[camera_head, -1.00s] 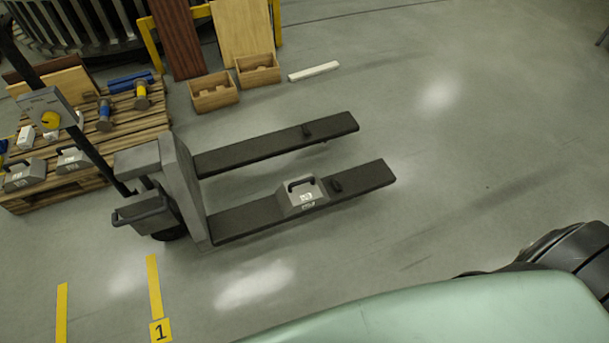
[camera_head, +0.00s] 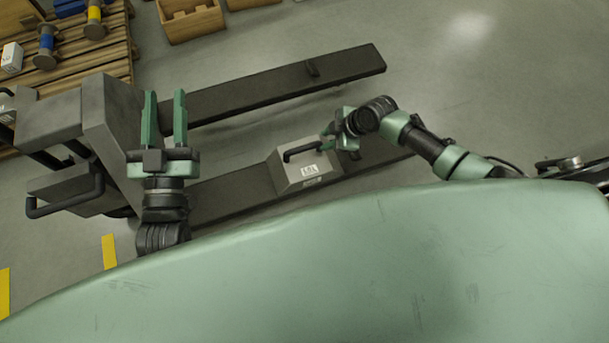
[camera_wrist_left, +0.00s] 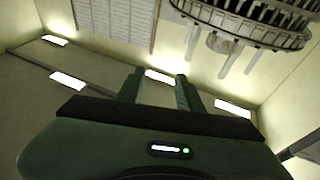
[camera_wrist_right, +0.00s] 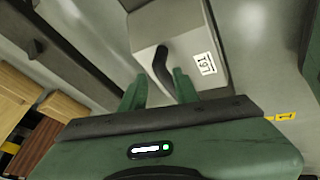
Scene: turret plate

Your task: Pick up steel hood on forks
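The steel hood (camera_head: 287,181) is a grey box with sloped sides, a black handle and a white label. It sits on the nearer fork (camera_head: 236,191) of the pallet truck. It also shows in the right wrist view (camera_wrist_right: 215,28), with its handle near my fingers. My right gripper (camera_head: 327,141) is at the right end of the handle. In the right wrist view its fingers (camera_wrist_right: 158,92) are apart, with the handle's end between or just beyond them; contact is unclear. My left gripper (camera_head: 165,118) is open and empty, fingers pointing away, beside the truck's upright body.
The pallet truck's grey body (camera_head: 113,120) and black bar handle (camera_head: 66,207) stand at the left. The farther fork (camera_head: 270,90) runs parallel behind the hood. A wooden pallet (camera_head: 75,70) with spools and wooden boxes (camera_head: 190,22) lie at the back. The floor at upper right is clear.

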